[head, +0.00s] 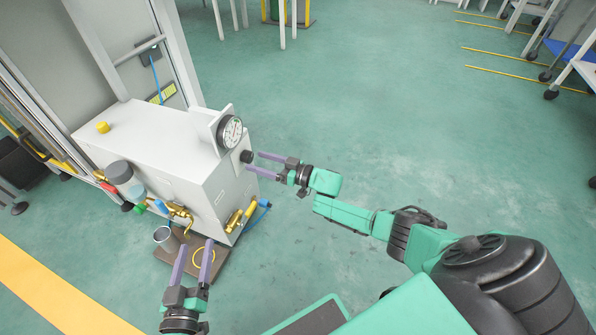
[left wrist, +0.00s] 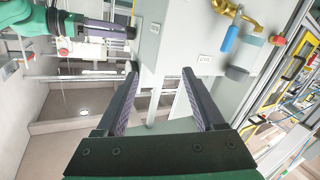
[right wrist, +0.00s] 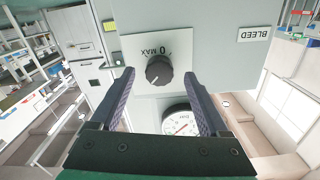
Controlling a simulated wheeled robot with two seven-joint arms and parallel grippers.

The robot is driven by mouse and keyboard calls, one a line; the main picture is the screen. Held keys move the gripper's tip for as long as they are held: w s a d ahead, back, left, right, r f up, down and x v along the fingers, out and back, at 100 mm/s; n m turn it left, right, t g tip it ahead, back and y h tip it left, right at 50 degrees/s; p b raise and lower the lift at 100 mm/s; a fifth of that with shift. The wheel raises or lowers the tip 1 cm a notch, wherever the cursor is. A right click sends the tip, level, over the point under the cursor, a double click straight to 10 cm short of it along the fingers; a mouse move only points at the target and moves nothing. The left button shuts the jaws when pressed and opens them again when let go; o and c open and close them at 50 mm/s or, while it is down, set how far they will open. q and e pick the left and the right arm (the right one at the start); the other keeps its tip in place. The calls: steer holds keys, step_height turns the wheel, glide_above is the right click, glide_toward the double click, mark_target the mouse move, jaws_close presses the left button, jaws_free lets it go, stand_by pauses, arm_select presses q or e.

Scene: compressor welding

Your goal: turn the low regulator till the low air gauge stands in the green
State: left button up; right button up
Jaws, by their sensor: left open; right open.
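A black round regulator knob (head: 246,156) sits on the end face of a white box (head: 150,140). The right wrist view shows the knob (right wrist: 158,70) on a plate marked 0 and MAX, its white pointer line toward the lower left. A round gauge (head: 230,132) stands above it on the box; it also shows in the right wrist view (right wrist: 181,121), partly cut by my gripper, its reading too small to tell. My right gripper (head: 253,162) is open, its fingertips on either side of the knob, contact unclear. My left gripper (head: 194,247) is open and empty, low before the box.
A yellow cap (head: 102,127) is on the box top. Green floor (head: 400,120) to the right is clear.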

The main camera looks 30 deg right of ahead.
arm_select(q)
steer(key=s+f+g+p, duration=0.4)
steer(key=s, duration=0.3)
steer(key=shift+s+d+f, duration=0.15)
steer(key=shift+d+f, duration=0.1)
steer(key=shift+f, duration=0.15)
arm_select(e)
steer(key=v, duration=1.3)
